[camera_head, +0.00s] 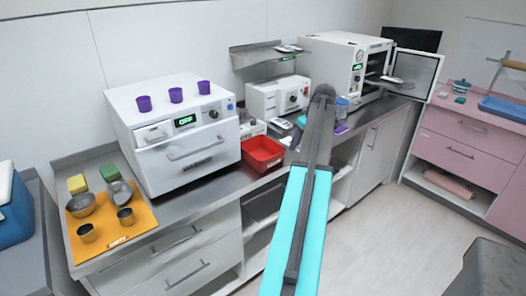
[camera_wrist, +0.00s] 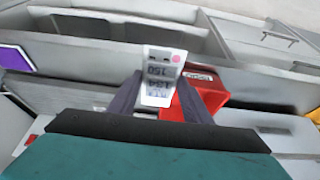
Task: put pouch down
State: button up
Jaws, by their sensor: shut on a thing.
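In the wrist view, my gripper (camera_wrist: 158,88) is shut, with a white item (camera_wrist: 163,57) between its two dark fingers. The item has a grey panel with digits and a small pink mark, and looks more like a small handheld device than a pouch. A flat purple piece with a white border (camera_wrist: 14,57) lies at the left of that view, apart from the fingers. A flat purple thing (camera_head: 340,129) lies on the counter in the head view; I cannot tell whether it is the pouch. My arm hides most of the gripper area there.
A red bin (camera_head: 262,153) stands on the counter, also in the wrist view (camera_wrist: 210,90). A white oven (camera_head: 180,135) with purple cups (camera_head: 175,95) is left, and a white autoclave (camera_head: 335,65) with its door open is behind. An orange mat (camera_head: 140,216) holds metal bowls.

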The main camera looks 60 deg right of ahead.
jog(key=w+a+f+p, duration=0.1)
jog(key=w+a+p, duration=0.2)
jog(key=w, duration=0.9)
jog(key=shift+w+a+f, duration=0.15)
jog(key=shift+w+a, duration=0.25)
jog(key=shift+a, duration=0.15)
jog(key=shift+w, duration=0.1)
jog(key=shift+w+a+f+p, duration=0.15)
jog(key=shift+w+f+p, duration=0.1)
jog(key=shift+f+p, duration=0.25)
jog(key=shift+w+a+f+p, duration=0.1)
jog(key=shift+w+f+p, duration=0.15)
jog(key=shift+f+p, duration=0.2)
jog(key=shift+f, duration=0.85)
jog(key=shift+f, duration=0.6)
jog(key=o, duration=1)
jog(key=shift+o, duration=0.2)
